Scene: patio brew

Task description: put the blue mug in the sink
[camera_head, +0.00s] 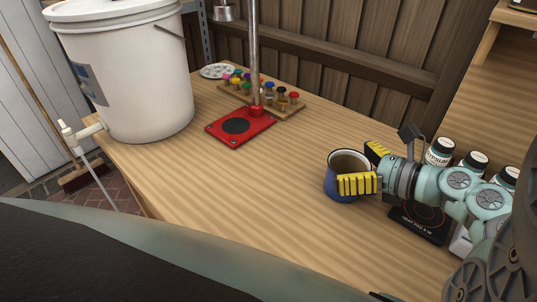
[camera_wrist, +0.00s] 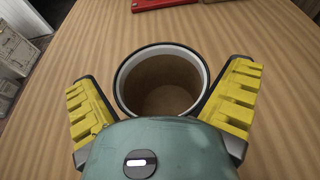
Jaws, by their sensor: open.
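The blue mug (camera_head: 344,191) stands upright on the wooden table, with a dark rim and a tan inside. My gripper (camera_head: 361,169) is at the mug, with one yellow finger on the near side and the other on the far side. In the wrist view the mug (camera_wrist: 161,82) sits between the two spread fingers of my gripper (camera_wrist: 163,97), and a gap shows on each side of it. The gripper is open. The mug's handle is not visible. No sink is in view.
A white bucket (camera_head: 138,75) with a tap stands at the back left. A red stand base (camera_head: 212,128) and a wooden rack (camera_head: 288,105) of coloured pieces are behind the mug. White bottles (camera_head: 440,152) and a black heating plate (camera_head: 420,224) are at right.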

